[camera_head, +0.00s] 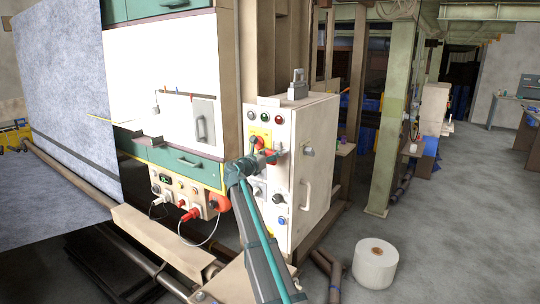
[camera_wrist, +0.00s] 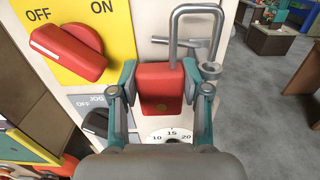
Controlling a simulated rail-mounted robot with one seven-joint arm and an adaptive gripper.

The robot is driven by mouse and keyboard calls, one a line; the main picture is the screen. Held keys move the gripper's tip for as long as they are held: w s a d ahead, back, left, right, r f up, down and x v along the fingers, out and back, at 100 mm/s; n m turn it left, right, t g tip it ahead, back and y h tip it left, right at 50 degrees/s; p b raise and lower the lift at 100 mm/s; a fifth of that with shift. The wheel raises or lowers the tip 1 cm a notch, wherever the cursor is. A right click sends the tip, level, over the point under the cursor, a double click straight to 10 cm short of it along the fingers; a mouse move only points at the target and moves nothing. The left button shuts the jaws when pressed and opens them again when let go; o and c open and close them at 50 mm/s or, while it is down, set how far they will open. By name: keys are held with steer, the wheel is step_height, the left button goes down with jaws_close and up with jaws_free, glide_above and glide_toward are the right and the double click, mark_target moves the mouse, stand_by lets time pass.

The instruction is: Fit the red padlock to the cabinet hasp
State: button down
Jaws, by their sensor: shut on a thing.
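My gripper (camera_wrist: 162,88) is shut on the red padlock (camera_wrist: 160,91), with a finger on each side of its body. The padlock is upright, its grey shackle (camera_wrist: 196,8) above and offset to the right. The shackle's right leg stands outside the body's edge. A grey metal bar (camera_wrist: 160,41), perhaps part of the hasp, lies by the shackle; I cannot tell whether they touch or are linked. In the head view my gripper (camera_head: 266,158) is at the front of the white cabinet (camera_head: 314,185), near its right front edge; the padlock is small there.
A red rotary switch (camera_wrist: 68,52) on a yellow plate is close left of my gripper. A grey round fitting (camera_wrist: 210,69) is close right. A jog switch (camera_wrist: 96,122) and numbered dial (camera_wrist: 171,136) are below. A white roll (camera_head: 375,263) stands on open floor.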

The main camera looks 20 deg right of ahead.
mark_target(270, 164)
steer(key=shift+f, duration=0.15)
stand_by(0.4)
steer(key=shift+f+b, duration=0.3)
steer(key=shift+f, duration=0.15)
steer(key=shift+f+b, duration=0.7)
steer(key=shift+f, duration=0.8)
steer(key=shift+c, duration=2.3)
jaws_free()
steer(key=shift+s, duration=0.1)
steer(key=v, duration=1.2)
steer(key=shift+f, duration=0.1)
